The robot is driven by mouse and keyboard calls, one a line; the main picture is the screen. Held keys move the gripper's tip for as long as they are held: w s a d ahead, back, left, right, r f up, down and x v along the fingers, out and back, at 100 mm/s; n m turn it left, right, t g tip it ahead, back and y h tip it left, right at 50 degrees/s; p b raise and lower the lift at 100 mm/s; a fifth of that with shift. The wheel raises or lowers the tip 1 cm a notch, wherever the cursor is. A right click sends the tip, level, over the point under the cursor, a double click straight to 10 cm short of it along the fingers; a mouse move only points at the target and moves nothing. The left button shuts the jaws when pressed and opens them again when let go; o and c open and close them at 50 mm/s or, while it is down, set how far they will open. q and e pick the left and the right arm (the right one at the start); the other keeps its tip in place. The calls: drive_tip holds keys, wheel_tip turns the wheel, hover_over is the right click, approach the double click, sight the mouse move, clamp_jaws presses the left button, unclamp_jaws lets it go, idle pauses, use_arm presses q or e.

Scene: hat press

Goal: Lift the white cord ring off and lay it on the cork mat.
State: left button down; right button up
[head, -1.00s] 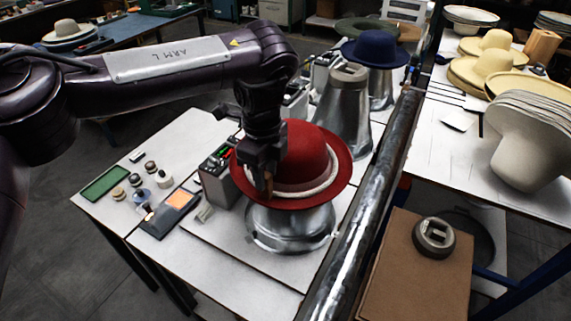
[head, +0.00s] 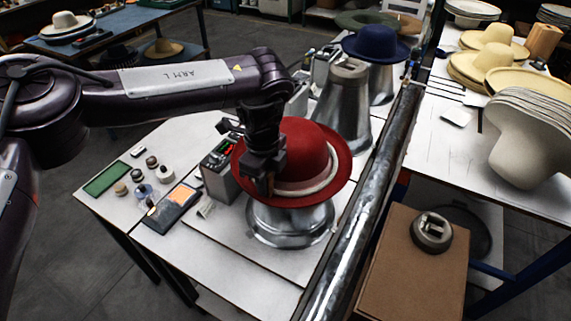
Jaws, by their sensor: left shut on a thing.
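The white cord ring (head: 309,188) lies around the base of the red hat's crown, on the brim; its far side is hidden by the crown. The red hat (head: 307,148) sits on a shiny metal stand (head: 290,225). My left gripper (head: 264,187) points down at the left side of the hat, at the ring, and is shut on the ring there; the fingers hide the held part. The brown cork mat (head: 400,288) is at the lower right, past the metal pipe. My right gripper is not in view.
A thick metal pipe (head: 365,220) runs between the hat and the mat. A round metal weight (head: 432,231) stands on the mat's far part. A blue hat (head: 375,45) on a metal form is behind. A metal cone (head: 343,105) stands behind the red hat. The mat's near part is clear.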

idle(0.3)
use_arm(q)
drive_tip(key=shift+d+r, duration=0.1)
drive_tip(key=shift+r, duration=0.15)
wheel_tip(320, 180, up, 7)
drive_tip(key=shift+w+f+b, duration=0.1)
drive_tip(key=shift+f+b, duration=0.05)
drive_tip(key=shift+b, duration=0.85)
wheel_tip(320, 180, up, 25)
drive_tip(key=p, duration=1.2)
drive_tip(key=shift+f, duration=0.2)
